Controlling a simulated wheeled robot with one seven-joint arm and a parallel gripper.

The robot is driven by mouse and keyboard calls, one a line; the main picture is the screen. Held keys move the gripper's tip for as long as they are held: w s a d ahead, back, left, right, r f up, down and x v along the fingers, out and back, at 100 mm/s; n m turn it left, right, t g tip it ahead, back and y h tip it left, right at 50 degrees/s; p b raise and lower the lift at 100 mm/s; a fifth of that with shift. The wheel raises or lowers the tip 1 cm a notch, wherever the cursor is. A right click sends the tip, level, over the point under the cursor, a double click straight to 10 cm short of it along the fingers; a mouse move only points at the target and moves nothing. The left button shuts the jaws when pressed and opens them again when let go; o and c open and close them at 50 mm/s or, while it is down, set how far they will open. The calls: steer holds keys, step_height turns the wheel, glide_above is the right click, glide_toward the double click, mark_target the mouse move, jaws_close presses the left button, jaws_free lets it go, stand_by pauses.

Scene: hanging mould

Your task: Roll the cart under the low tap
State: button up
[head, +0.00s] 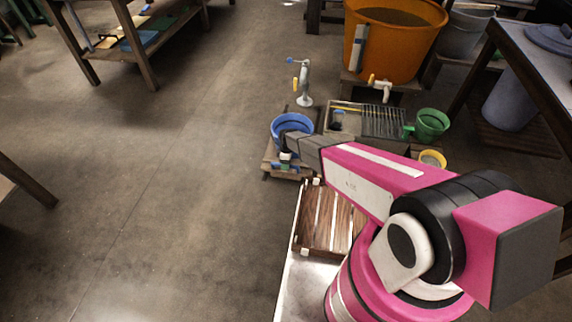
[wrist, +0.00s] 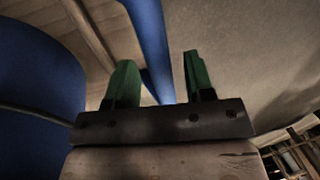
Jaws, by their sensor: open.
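The cart (head: 272,170) is a small low wooden platform on the floor, with a blue bucket (head: 292,125) on it. A grey standing tap with a blue handle (head: 303,85) is behind the bucket. Another tap, white with a yellow handle (head: 380,86), is on the orange tub; I cannot tell which is the low tap. My gripper (head: 287,155) is at the bucket's front side, partly hidden by my arm. In the wrist view its green fingers (wrist: 161,80) are apart, with a narrow blue strip (wrist: 150,40) showing between them. A curved blue surface (wrist: 40,80) is at left.
The orange tub (head: 395,40) stands behind on a wooden stand. A rack tray (head: 370,119), a green mug (head: 431,124) and a yellow pot (head: 432,158) are right of the cart. A table (head: 540,60) stands at right.

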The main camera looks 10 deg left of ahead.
steer(key=shift+c, duration=0.4)
jaws_close()
steer(key=w, duration=3.4)
steer(key=shift+w, duration=0.1)
steer(key=shift+w, duration=0.1)
steer(key=shift+o, duration=0.4)
jaws_free()
steer(key=shift+r, duration=0.1)
step_height(320, 180, up, 10)
steer(key=w, duration=0.2)
steer(key=shift+r, duration=0.25)
